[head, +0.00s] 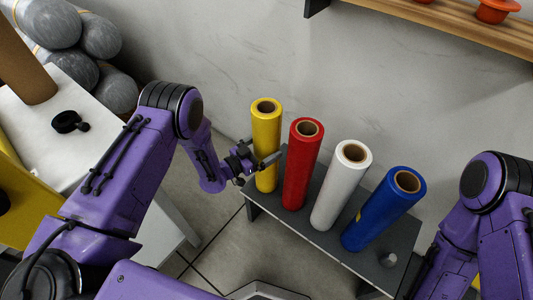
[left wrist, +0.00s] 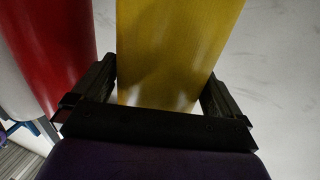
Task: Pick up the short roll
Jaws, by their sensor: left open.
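Four rolls, yellow (head: 266,150), red (head: 301,170), white (head: 340,190) and blue (head: 380,213), stand upright in a row on a dark bench (head: 290,228). I cannot tell for sure which one the task calls short. My left gripper (head: 260,160) is at the yellow roll, at the left end of the row. The red roll (left wrist: 55,50) stands just left of the left finger. My right gripper is not in view.
A small grey piece (head: 388,260) sits on the bench's front right. At left, a white table (head: 50,135) holds a brown tube (head: 22,75) and a black part (head: 66,122). Grey cylinders (head: 98,38) lie behind it. A wooden shelf (head: 440,22) is on the wall above.

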